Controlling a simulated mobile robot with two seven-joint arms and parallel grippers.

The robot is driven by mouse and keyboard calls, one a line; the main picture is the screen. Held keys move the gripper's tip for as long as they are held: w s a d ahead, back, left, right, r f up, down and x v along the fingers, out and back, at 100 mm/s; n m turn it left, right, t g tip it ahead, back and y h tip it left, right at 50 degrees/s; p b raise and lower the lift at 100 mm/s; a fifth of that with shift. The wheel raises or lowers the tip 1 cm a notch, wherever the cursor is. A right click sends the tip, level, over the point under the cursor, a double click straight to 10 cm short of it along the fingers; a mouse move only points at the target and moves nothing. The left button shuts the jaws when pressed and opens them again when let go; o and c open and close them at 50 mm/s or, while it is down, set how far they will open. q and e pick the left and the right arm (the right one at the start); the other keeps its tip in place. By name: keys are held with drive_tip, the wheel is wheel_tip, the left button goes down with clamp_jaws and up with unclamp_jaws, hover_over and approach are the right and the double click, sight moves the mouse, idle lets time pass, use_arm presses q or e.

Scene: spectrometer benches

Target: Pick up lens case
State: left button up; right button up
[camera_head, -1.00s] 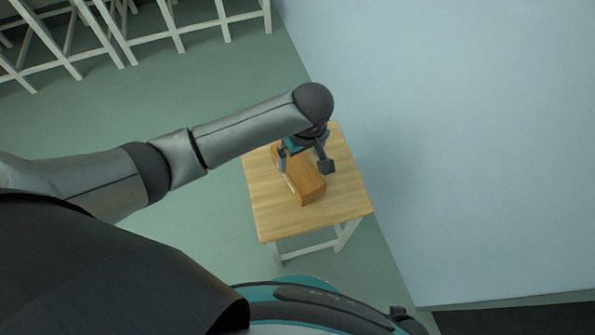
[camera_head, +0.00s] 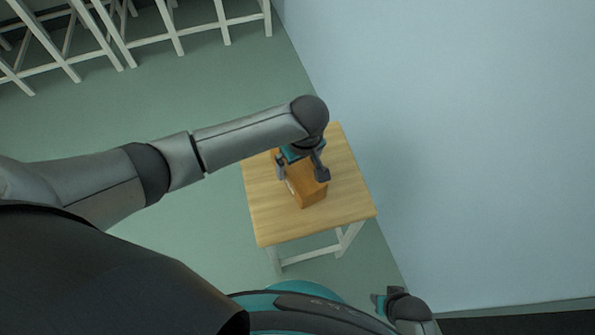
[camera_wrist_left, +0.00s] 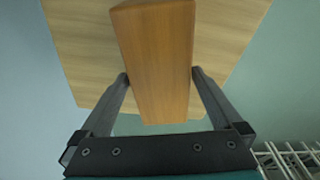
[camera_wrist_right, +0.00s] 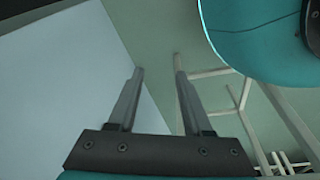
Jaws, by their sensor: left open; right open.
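The lens case, an orange-brown wooden box (camera_head: 311,192), lies on a small light-wood table (camera_head: 270,215). My left gripper (camera_head: 301,172) is open above the case in the head view, with one finger on each side. In the left wrist view the case (camera_wrist_left: 156,60) runs between the two fingers of the left gripper (camera_wrist_left: 158,78). Small gaps seem to show beside the fingertips; whether they touch the case I cannot tell. My right gripper (camera_wrist_right: 160,72) is open and empty, away from the table. It shows in part at the bottom of the head view (camera_head: 380,303).
A pale blue wall (camera_head: 450,130) stands close on the right of the table. White-framed benches (camera_head: 130,45) stand at the top left. Green floor (camera_head: 200,215) is clear left of the table. A dark mat or panel (camera_head: 520,318) lies at the bottom right.

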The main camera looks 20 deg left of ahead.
sight(297, 169)
use_arm(q)
drive_tip(key=shift+w+a+f+b, duration=0.1)
drive_tip(key=shift+f+b, duration=0.25)
drive_tip(key=shift+f, duration=0.2)
drive_tip(key=shift+w+a+f+b, duration=0.1)
drive_tip(key=shift+f+b, duration=0.25)
drive_tip(key=shift+f, duration=0.15)
drive_tip(key=shift+f+b, duration=0.35)
drive_tip(key=shift+f, duration=0.3)
use_arm(e)
drive_tip(key=shift+w+a+r, duration=0.35)
drive_tip(key=shift+r, duration=0.4)
drive_tip(key=shift+w+a+r, duration=0.3)
drive_tip(key=shift+w+r, duration=0.05)
drive_tip(key=shift+r, duration=0.4)
drive_tip(key=shift+w+a+r, duration=0.35)
drive_tip(key=shift+r, duration=0.4)
use_arm(q)
drive_tip(key=c, duration=1.5)
